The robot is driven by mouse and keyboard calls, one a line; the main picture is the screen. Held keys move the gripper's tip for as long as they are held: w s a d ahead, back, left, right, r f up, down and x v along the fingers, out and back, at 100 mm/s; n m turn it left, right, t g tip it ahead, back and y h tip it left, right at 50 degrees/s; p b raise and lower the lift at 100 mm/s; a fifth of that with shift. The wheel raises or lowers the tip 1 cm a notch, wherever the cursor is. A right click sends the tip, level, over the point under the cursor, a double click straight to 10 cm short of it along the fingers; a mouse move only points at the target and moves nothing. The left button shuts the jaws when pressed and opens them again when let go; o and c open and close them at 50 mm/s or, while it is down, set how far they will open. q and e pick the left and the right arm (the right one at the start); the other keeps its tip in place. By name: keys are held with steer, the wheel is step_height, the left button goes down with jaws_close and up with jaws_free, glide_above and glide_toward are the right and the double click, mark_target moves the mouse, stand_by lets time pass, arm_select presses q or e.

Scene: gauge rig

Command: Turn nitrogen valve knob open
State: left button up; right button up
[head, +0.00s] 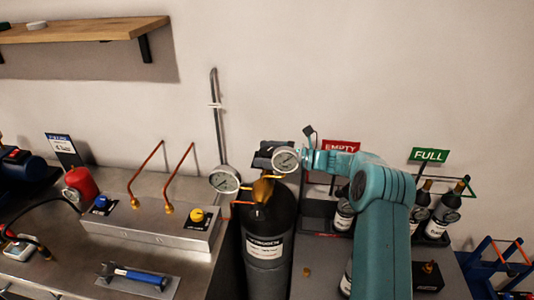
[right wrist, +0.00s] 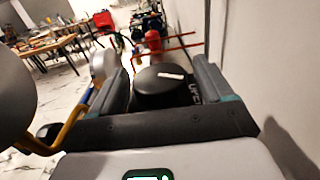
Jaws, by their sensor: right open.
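The black nitrogen cylinder (head: 268,235) stands upright in the middle of the head view, with a white label and a brass valve (head: 263,190) on top. Two round gauges, a left one (head: 224,179) and a right one (head: 286,159), sit by the valve. My right gripper (head: 270,157) is over the valve top, its fingers partly hidden by the right gauge. In the right wrist view, its open fingers (right wrist: 165,78) stand on either side of a round black knob (right wrist: 163,90) with a white mark. Contact cannot be told. My left gripper is not in view.
A steel bench on the left carries a manifold (head: 165,220) with blue and yellow knobs, a red cylinder (head: 80,184) and a blue-handled wrench (head: 138,276). Small bottles (head: 443,215) stand on the right below the FULL sign (head: 429,155). A wall is close behind.

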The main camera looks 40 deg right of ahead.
steer(key=c, duration=1)
steer(key=shift+o, duration=0.2)
steer(key=shift+d+n+g+y, duration=0.1)
steer(key=shift+n+g+y, duration=1.3)
steer(key=shift+g+y, duration=0.15)
steer(key=o, duration=1)
steer(key=shift+s, duration=0.1)
steer(key=shift+c, duration=0.2)
steer(key=shift+r, duration=0.1)
steer(key=shift+m+t+h, duration=0.25)
steer(key=shift+m+t, duration=0.1)
steer(key=shift+m, duration=0.05)
